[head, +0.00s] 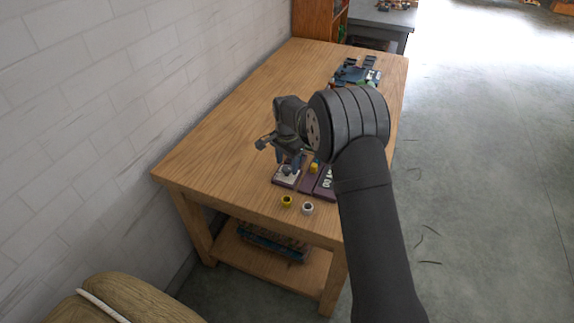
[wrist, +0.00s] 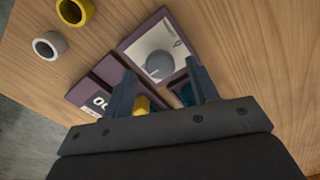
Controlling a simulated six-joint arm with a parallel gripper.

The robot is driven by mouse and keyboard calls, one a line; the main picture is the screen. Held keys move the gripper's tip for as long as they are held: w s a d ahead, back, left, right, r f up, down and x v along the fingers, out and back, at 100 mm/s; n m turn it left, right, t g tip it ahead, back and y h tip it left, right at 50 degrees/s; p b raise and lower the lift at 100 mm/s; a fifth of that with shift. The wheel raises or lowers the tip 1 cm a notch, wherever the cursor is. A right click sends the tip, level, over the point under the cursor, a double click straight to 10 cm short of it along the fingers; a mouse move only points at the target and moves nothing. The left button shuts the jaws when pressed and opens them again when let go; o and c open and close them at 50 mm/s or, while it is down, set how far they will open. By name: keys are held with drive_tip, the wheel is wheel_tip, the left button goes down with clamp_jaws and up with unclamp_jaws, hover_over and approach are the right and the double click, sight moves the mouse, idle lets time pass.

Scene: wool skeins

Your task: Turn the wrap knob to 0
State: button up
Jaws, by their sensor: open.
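The wrap knob (wrist: 159,64) is a round grey knob on a pale dial plate (wrist: 148,43) in the wrist view. The plate is set in a dark purple panel (head: 308,183) near the front of the wooden table. My gripper (wrist: 160,75) is open, its two dark fingers on either side of the knob in the picture. I cannot tell whether they touch it. In the head view my gripper (head: 288,163) is just above the panel's left part. The dial marks are too small to read, so the knob's setting cannot be told.
A yellow ring (head: 287,201) and a whitish ring (head: 307,208) lie on the table by its front edge. A yellow piece (wrist: 142,104) and a display (wrist: 98,103) are on the panel. Blue and dark items (head: 352,74) lie farther back. The table's left side is clear.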

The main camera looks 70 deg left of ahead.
drive_tip(key=shift+f, duration=0.75)
drive_tip(key=c, duration=1)
drive_tip(key=shift+o, duration=0.2)
